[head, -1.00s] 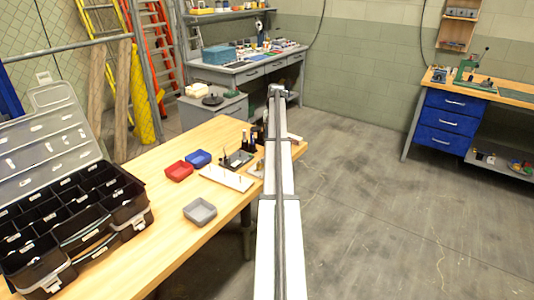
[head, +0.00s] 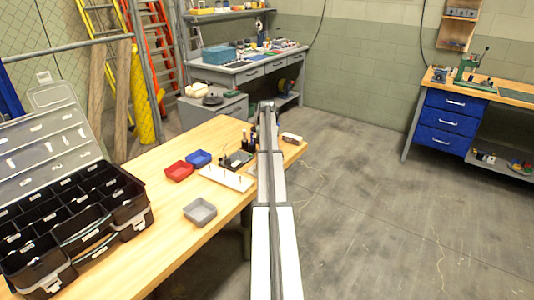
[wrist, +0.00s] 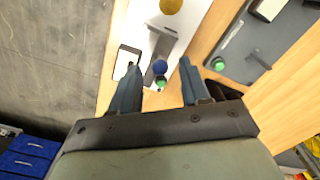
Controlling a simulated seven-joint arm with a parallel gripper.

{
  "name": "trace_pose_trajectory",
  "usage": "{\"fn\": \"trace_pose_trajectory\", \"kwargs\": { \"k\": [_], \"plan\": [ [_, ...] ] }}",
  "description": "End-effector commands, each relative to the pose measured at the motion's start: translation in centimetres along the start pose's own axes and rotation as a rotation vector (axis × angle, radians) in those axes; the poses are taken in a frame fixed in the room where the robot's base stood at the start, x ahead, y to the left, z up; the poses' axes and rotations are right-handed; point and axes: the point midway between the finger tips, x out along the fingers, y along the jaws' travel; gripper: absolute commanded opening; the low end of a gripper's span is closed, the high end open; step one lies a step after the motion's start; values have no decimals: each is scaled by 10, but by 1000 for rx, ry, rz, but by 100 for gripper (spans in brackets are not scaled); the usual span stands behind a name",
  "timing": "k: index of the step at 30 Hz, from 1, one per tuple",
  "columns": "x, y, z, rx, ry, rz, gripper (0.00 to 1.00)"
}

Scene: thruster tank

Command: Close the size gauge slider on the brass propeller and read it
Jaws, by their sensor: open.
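In the wrist view, my gripper (wrist: 159,64) is open, its two dark blue fingers pointing at the table. A grey slider-like piece (wrist: 158,44) lies on a white plate between the fingers, with a blue knob (wrist: 160,67) and a green knob (wrist: 161,82) near it. I cannot tell whether the fingers touch either knob. A brass round piece (wrist: 171,5), perhaps the propeller, is cut off by the top edge. A small framed panel (wrist: 128,60), possibly the readout, lies beside the left finger; no reading is legible. In the head view my arm hides the gauge.
A grey tray (wrist: 262,45) with a green-topped piece lies right of the gripper. In the head view, red (head: 178,171), blue (head: 198,158) and grey (head: 200,212) bins, a white pegged board (head: 226,178) and a black organiser (head: 80,215) stand on the wooden table.

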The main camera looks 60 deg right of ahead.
Motion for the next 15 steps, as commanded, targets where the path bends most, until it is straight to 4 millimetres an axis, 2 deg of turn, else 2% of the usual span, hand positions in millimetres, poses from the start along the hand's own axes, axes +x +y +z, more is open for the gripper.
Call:
{"fn": "trace_pose_trajectory", "kwargs": {
  "k": [6,15],
  "plan": [
    [21,0,0,0,0,0,46],
    [27,0,0,0,0,0,46]
  ]
}}
